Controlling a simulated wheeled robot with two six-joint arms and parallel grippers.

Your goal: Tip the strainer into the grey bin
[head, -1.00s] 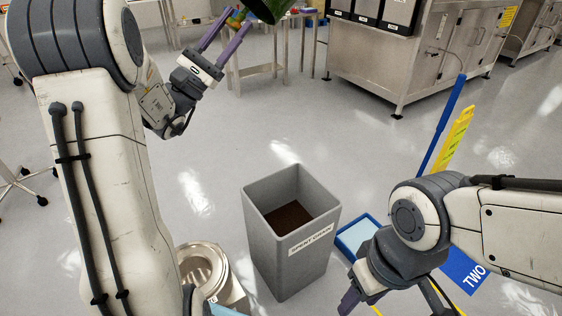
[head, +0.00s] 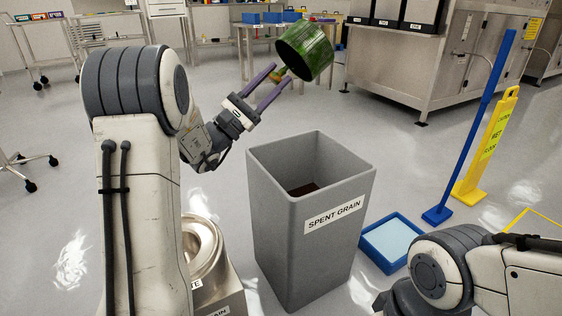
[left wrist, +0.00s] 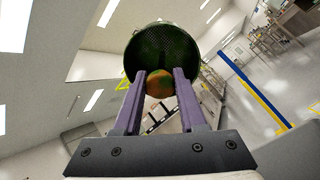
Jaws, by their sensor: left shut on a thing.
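The strainer (head: 312,52) is a green cylinder, held tilted in the air, above and apart from the bin's rim in the head view. My left gripper (head: 273,76) is shut on its orange-and-green knob-like handle. In the left wrist view the strainer (left wrist: 161,45) shows a dark perforated face, and the handle (left wrist: 159,84) sits between the purple fingers. What the strainer holds is hidden. The grey bin (head: 280,225) stands upright on the floor, labelled "SPENT GRAIN", with dark brown matter low inside. My right gripper is out of view; only its arm shows.
A steel vessel with a round opening (head: 201,243) stands left of the bin. A blue tray (head: 370,256) lies to its right. A blue post (head: 470,130) and yellow wet-floor sign (head: 488,145) stand farther right. Floor behind the bin is clear.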

